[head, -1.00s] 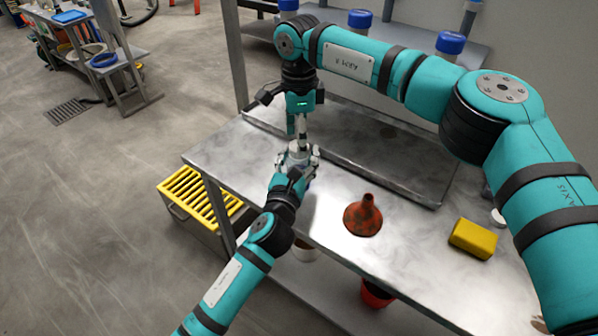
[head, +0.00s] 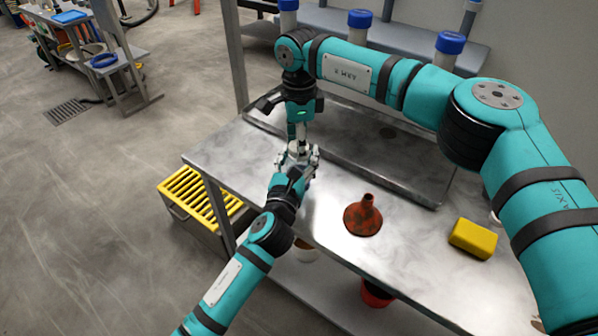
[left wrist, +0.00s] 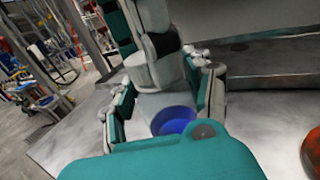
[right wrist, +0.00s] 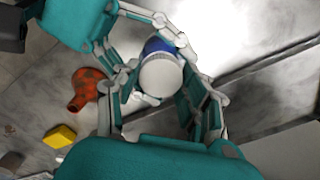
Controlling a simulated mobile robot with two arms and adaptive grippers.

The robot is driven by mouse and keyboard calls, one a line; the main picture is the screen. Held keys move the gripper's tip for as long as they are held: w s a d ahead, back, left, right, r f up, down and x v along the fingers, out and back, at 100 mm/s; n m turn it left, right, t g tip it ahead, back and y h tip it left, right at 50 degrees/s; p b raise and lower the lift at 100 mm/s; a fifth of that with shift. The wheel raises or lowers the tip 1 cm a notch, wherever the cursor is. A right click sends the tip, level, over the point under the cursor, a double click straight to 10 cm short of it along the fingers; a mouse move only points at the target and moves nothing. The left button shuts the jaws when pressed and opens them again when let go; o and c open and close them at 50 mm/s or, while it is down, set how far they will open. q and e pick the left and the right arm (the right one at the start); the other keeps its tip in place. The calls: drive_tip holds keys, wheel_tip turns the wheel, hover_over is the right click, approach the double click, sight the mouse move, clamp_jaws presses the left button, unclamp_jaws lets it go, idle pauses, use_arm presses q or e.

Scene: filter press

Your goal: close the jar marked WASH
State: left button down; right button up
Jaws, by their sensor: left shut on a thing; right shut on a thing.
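My left gripper (head: 297,160) is shut on the jar at the table's left end. A blue round part of the jar (left wrist: 175,121) shows between its fingers in the left wrist view. My right gripper (head: 300,132) points down from directly above and is shut on a white round lid (right wrist: 161,76). In the right wrist view, a blue part (right wrist: 155,46) shows just behind the lid, close to the left gripper. The fingers hide much of the jar, so I cannot tell whether lid and jar touch. No WASH marking is readable.
A rusty red funnel (head: 363,217) and a yellow block (head: 473,239) stand on the metal table (head: 335,255). A raised metal tray (head: 390,165) lies behind the grippers. Several blue-capped containers (head: 450,43) stand on the back shelf. A yellow-grated bin (head: 195,198) is below left.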

drive_tip(key=m, duration=0.3)
drive_tip(key=shift+w, duration=0.15)
drive_tip(key=o, duration=1.3)
drive_tip(key=shift+r, duration=0.1)
drive_tip(key=shift+r, duration=2.15)
drive_tip(key=shift+c, duration=0.2)
